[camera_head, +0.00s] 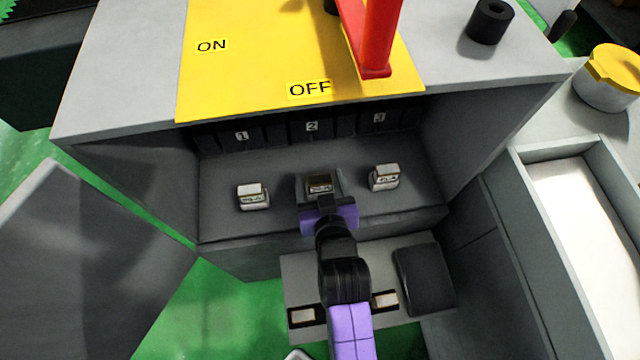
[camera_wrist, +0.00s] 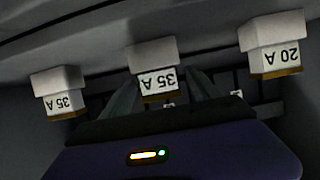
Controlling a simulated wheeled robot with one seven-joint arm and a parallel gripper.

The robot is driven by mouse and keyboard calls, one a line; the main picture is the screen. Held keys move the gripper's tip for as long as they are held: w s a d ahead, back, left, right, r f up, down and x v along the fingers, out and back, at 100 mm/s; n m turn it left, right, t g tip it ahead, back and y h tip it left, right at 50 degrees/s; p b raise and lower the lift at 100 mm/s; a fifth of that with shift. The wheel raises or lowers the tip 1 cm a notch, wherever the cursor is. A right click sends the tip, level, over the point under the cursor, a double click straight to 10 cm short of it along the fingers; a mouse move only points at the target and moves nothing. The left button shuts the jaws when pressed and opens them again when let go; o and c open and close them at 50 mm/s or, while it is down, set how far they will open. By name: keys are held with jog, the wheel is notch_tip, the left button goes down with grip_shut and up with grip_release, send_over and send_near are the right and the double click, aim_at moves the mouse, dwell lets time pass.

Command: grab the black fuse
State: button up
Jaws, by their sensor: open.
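Three fuses stand on the ledge inside the grey cabinet: a left one (camera_head: 253,196), a middle one (camera_head: 320,184) and a right one (camera_head: 384,177). The middle one looks darker than its pale neighbours. The wrist view shows the middle fuse (camera_wrist: 158,84) marked 35 A upside down, between a 35 A fuse (camera_wrist: 60,95) and a 20 A fuse (camera_wrist: 274,48). No fuse there is clearly black. My gripper (camera_head: 321,193) is open at the middle fuse; its fingers (camera_wrist: 163,78) reach along both sides. I cannot tell whether they touch it.
Sockets numbered 1, 2 and 3 (camera_head: 311,127) line the cabinet's back wall. A red lever (camera_head: 376,40) stands on the yellow ON/OFF panel (camera_head: 250,75) above.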

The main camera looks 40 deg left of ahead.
jog(key=c, duration=1.5)
jog(key=shift+c, duration=0.2)
jog(key=shift+r, duration=0.1)
